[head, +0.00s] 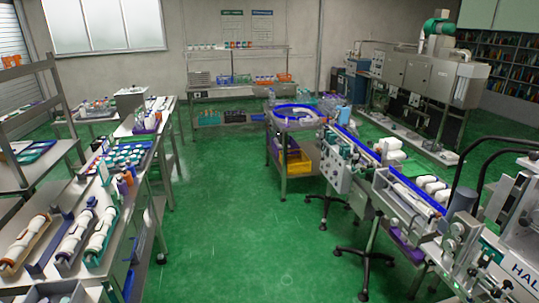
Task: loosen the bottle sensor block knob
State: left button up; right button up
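The sleeve applicator (520,268), a grey machine with partly visible lettering, stands at the right edge and is cut off by the frame. A conveyor (412,195) with blue rails and white rolls beside it runs from it toward the back. Small round fittings and brackets (456,236) cluster where the conveyor meets the machine. They are too small to tell which is the bottle sensor block or its knob. Neither of my grippers is in view.
A long bench (150,200) with bottles, trays and rolls lines the left. A round blue-rimmed table (296,116) stands at the conveyor's far end. Black stool bases (364,256) stand beside the conveyor. The green floor (235,220) between bench and conveyor is clear.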

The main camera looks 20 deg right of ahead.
aim_at(473, 272)
jog(key=z, duration=0.1)
jog(key=i, duration=1.55)
jog(key=z, duration=1.25)
jog(key=i, duration=0.85)
jog(key=z, duration=1)
